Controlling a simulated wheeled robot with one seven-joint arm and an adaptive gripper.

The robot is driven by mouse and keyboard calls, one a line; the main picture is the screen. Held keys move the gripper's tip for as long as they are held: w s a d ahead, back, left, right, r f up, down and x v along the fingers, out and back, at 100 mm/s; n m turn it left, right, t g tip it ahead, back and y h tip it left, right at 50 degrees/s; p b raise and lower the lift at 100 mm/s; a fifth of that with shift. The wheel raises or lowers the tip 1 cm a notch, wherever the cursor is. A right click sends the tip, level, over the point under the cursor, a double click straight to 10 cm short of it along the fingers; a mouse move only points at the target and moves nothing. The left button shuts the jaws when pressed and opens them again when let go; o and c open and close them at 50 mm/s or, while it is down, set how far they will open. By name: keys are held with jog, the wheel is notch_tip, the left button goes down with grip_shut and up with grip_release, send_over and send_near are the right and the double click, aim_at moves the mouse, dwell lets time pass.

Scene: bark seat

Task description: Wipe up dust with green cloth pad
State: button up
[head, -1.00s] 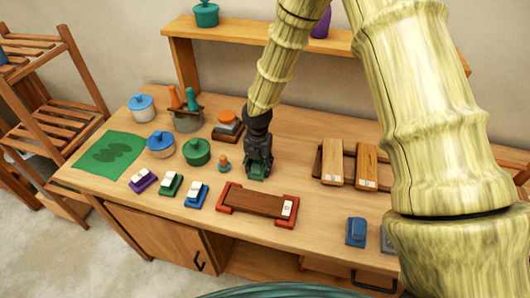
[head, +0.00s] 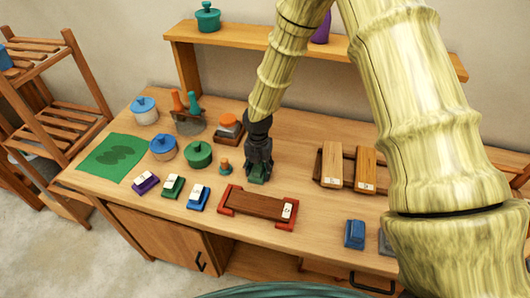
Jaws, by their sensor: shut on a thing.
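My gripper (head: 259,172) points down over the middle of the table, right of the small orange-topped peg. It is shut on a small dark green thing (head: 257,180), which looks like the green cloth pad; the fingers hide most of it. The pad is at or just above the table top; I cannot tell whether it touches. A green sheet (head: 129,171) with darker oval patches lies at the table's left end. I cannot make out for certain any dust on the bare wood.
Lidded pots (head: 199,154) stand left of my gripper. Purple, green and blue blocks (head: 199,196) line the front. A red-ended wooden tray (head: 238,209) lies in front of my gripper. Wooden boards (head: 331,164) lie to the right. A raised shelf (head: 230,35) spans the back.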

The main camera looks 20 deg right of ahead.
aim_at(262, 165)
jog(key=shift+s+d+r, duration=0.15)
jog(key=shift+d, duration=0.1)
notch_tip(262, 165, up, 2)
jog(key=shift+r+p, duration=0.25)
jog(key=shift+p, duration=0.65)
jog(key=shift+s+d+r+p, duration=0.1)
jog(key=shift+d+r+p, duration=0.1)
jog(key=shift+r+p, duration=1.95)
jog(key=shift+r, duration=0.5)
